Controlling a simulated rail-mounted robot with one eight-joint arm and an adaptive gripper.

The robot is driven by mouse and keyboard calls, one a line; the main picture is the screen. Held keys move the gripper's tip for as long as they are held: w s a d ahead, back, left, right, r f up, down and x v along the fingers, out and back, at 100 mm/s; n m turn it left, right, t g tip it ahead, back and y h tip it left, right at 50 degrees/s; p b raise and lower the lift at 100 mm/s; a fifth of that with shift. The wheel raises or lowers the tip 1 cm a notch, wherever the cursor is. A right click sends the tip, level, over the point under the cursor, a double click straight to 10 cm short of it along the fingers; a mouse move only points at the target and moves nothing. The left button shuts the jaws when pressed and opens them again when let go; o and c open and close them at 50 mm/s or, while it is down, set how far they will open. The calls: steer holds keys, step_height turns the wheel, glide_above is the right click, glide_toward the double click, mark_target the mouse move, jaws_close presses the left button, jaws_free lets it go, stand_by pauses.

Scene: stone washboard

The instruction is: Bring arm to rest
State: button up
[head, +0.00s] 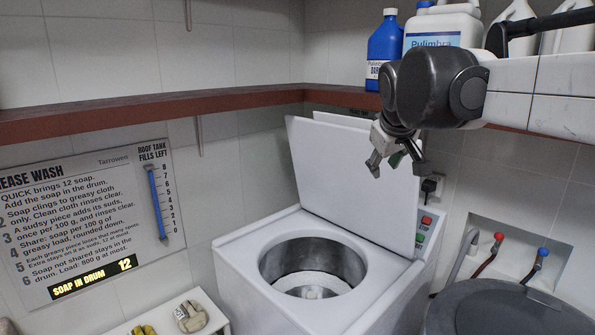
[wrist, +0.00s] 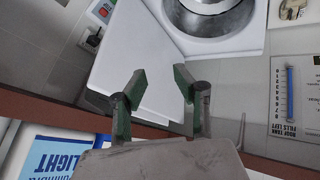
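My gripper (head: 393,160) hangs from my arm at the upper right of the head view, in front of the raised white lid (head: 355,180) of the washing machine (head: 300,315). In the wrist view my gripper (wrist: 158,85) shows two green-padded fingers spread apart with nothing between them. The lid lies behind the fingers there. The machine's open steel drum (head: 313,265) is below and to the left of my gripper in the head view. I cannot tell how close the fingers are to the lid.
A red-brown shelf (head: 150,110) runs along the walls. A blue bottle (head: 384,48) and a white Pulimbra jug (head: 445,25) stand on it near my arm. A dark round lid (head: 500,310) is at lower right. A stool with cloths (head: 190,316) stands lower left.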

steer(key=s+f+m+y+b, duration=0.1)
steer(key=s+f+m+b, duration=0.3)
steer(key=s+f, duration=2.3)
steer(key=shift+s+d+f+m+g+b, duration=0.2)
steer(key=shift+s+d+m+g+b, duration=0.25)
steer(key=shift+b, duration=0.5)
